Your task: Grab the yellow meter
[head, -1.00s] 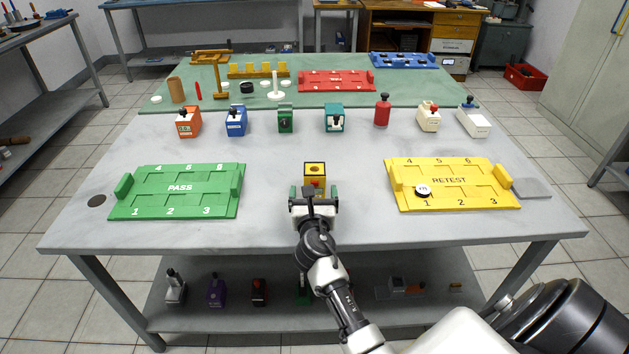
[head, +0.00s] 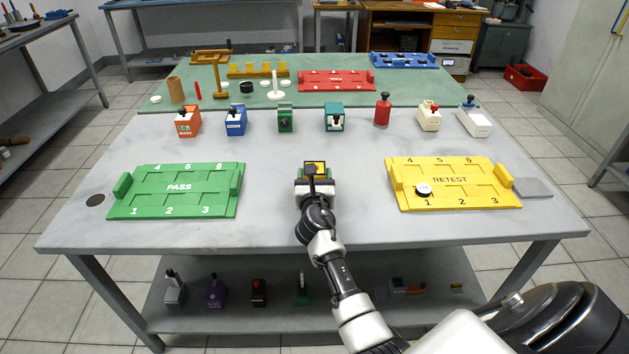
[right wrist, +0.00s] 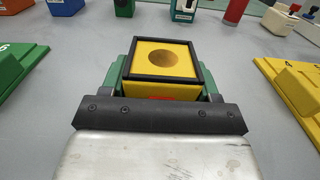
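The yellow meter (head: 315,166) stands on the near middle of the grey table. It is a yellow block with a black-framed top and a round darker disc, seen close in the right wrist view (right wrist: 162,60). My right gripper (head: 315,182) is low at its near side and hides its lower front in the head view. Green finger parts lie on both sides of the meter in the right wrist view, very close to its sides. I cannot tell whether they press on it. My left gripper is not in view.
A green PASS tray (head: 190,187) lies to the left and a yellow RETEST tray (head: 450,181) to the right, holding a small round white-and-black piece (head: 424,189). Several devices stand in a row behind, including a green one (head: 286,119). Table around the meter is clear.

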